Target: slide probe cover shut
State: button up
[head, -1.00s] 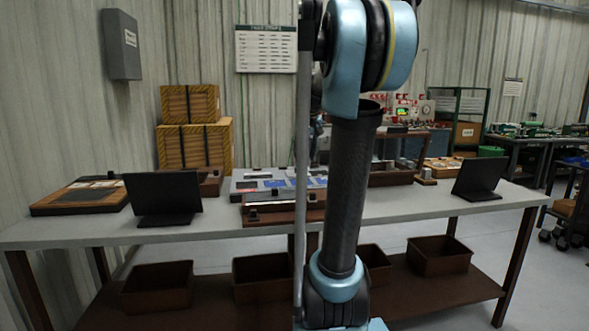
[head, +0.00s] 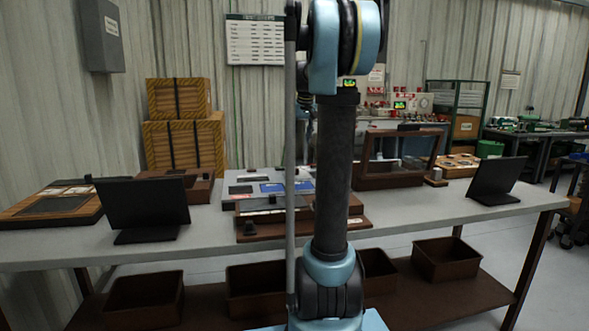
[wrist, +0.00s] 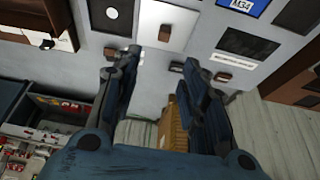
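A grey panel (head: 231,203) lies on the workbench, with several dark plates, a pale plate and blue labels. In the wrist view the panel (wrist: 192,66) shows a white plate (wrist: 167,17) with a small brown knob (wrist: 165,33), and dark plates with knobs beside it. Which of these is the probe cover I cannot tell. In the head view my arm hides the gripper and part of the panel.
A brown fixture (head: 268,229) stands in front of the panel. A brown framed box (head: 392,181) is to the right. Black screens (head: 145,208) and (head: 495,180) stand at both sides of the workbench (head: 400,228). Striped crates (head: 185,145) are behind, left.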

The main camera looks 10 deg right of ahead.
aim_at(296, 169)
jog(key=x, duration=1.6)
jog(key=shift+w+a+f, duration=0.15)
jog(key=shift+a+f, duration=0.05)
jog(key=shift+a, duration=0.15)
grip_shut()
